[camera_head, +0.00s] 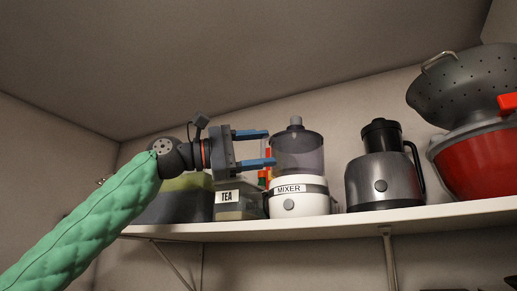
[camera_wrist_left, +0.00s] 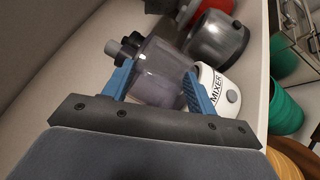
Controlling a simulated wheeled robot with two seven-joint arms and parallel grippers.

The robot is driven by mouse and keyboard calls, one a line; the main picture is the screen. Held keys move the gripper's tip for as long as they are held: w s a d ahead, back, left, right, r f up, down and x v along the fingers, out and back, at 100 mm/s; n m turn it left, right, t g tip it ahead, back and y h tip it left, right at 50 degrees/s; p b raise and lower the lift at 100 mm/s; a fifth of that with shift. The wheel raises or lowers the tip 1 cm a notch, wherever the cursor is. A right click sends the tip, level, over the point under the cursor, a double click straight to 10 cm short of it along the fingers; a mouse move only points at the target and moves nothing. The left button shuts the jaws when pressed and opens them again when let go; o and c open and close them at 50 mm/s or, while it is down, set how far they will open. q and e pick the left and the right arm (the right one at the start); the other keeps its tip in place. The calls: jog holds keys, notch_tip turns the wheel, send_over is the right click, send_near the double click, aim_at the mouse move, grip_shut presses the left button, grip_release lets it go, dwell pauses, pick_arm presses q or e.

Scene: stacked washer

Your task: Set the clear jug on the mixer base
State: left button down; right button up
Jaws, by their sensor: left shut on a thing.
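The clear jug (camera_head: 298,155), a smoky see-through cylinder with a grey lid knob, is upright directly above the white mixer base (camera_head: 300,203) labelled MIXER. Whether its bottom rests on the base or hovers just above, I cannot tell. My left gripper (camera_head: 272,148) reaches in from the left, its blue fingers one above the other at the jug's left side, and is shut on the jug. In the left wrist view the jug (camera_wrist_left: 160,70) shows between the fingers (camera_wrist_left: 160,90), with the mixer base (camera_wrist_left: 218,90) right beside it. My right gripper is not in view.
The shelf (camera_head: 350,218) holds a TEA container (camera_head: 228,205) left of the base. A silver-black appliance (camera_head: 383,175) stands to the right. Beyond it are a red bowl (camera_head: 475,165) and a grey colander (camera_head: 470,85). Above the jug is free wall.

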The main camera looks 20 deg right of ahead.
pick_arm(q)
jog(key=shift+f, duration=0.4)
dwell(0.3)
jog(key=c, duration=0.7)
grip_release()
jog(key=shift+s, duration=0.1)
jog(key=shift+a, duration=0.1)
jog(key=shift+b+v, duration=0.4)
jog(key=shift+v, duration=5.05)
